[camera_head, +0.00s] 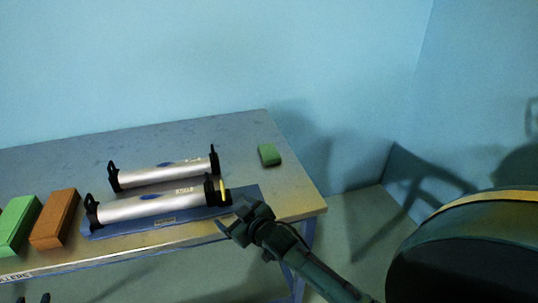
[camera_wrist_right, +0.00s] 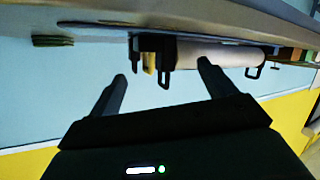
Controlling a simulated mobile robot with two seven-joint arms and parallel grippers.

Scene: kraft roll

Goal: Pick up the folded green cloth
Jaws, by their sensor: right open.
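The folded green cloth (camera_head: 269,155) lies on the table near its far right corner. In the right wrist view it shows as a thin layered green stack (camera_wrist_right: 52,41) at the upper left, outside the fingers. My right gripper (camera_head: 236,218) is open and empty at the table's front right edge, nearer than the cloth and clearly apart from it. In the wrist view its fingers (camera_wrist_right: 162,88) are spread wide. My left gripper (camera_head: 33,299) shows only as two separated dark tips at the bottom left edge, far from the cloth.
Two silver rollers (camera_head: 165,173) (camera_head: 150,207) with black end brackets stand left of the cloth, the nearer on a blue mat (camera_head: 245,191). A yellow part is at its right bracket. Brown (camera_head: 55,218) and green (camera_head: 18,226) blocks lie far left. Table around the cloth is clear.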

